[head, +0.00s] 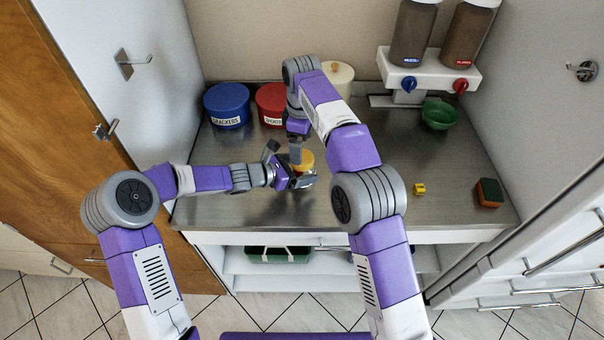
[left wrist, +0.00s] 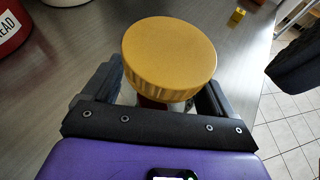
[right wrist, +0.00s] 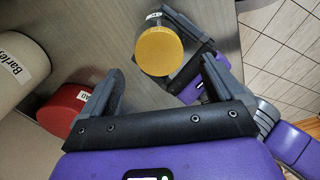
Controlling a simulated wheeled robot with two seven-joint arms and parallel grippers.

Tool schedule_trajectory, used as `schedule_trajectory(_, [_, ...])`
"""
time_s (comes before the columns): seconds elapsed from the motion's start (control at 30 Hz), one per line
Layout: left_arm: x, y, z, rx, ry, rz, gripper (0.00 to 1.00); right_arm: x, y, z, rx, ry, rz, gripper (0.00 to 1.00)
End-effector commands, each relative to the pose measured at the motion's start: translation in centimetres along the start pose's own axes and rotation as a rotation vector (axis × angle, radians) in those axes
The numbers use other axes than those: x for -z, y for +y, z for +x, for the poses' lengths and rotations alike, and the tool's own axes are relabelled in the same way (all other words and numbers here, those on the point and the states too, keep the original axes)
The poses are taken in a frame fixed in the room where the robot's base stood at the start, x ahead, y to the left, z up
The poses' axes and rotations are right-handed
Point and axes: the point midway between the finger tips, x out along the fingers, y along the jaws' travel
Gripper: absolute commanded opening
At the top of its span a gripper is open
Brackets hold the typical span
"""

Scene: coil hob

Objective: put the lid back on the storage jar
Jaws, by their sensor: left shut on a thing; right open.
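The storage jar (right wrist: 154,16) is upright on the steel worktop, with a pale label on its side. The round yellow lid (head: 306,158) sits over its mouth; it also shows in the left wrist view (left wrist: 169,48) and the right wrist view (right wrist: 159,51). It looks level, but I cannot tell whether it is fully seated. My left gripper (head: 288,168) is shut on the jar's body, below the lid. My right gripper (head: 296,152) is open and empty, pointing down close above the lid. Most of the jar is hidden by the lid and fingers.
Blue (head: 228,104) and red (head: 271,101) canisters and a cream one (head: 339,77) stand at the back. A green bowl (head: 440,114) sits below the dispensers (head: 412,35). A yellow block (head: 419,188) and a sponge (head: 489,192) lie right.

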Motion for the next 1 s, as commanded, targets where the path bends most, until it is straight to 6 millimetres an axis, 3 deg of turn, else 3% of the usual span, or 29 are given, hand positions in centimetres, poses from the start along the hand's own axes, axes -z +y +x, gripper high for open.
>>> schedule_trajectory(0.23, [0.0,0.0,0.0,0.0,0.0,0.001,0.01,0.1,0.1,-0.2,-0.003,-0.001,-0.025,0.91])
schedule_trajectory(0.6, [0.0,0.0,0.0,0.0,0.0,0.001,0.01,0.0,0.1,-3.3,-0.004,0.0,-0.27,0.91])
schedule_trajectory(1.0, [0.0,0.0,0.0,0.0,0.0,0.001,0.01,-0.1,0.1,-3.4,-0.002,-0.002,-0.282,0.91])
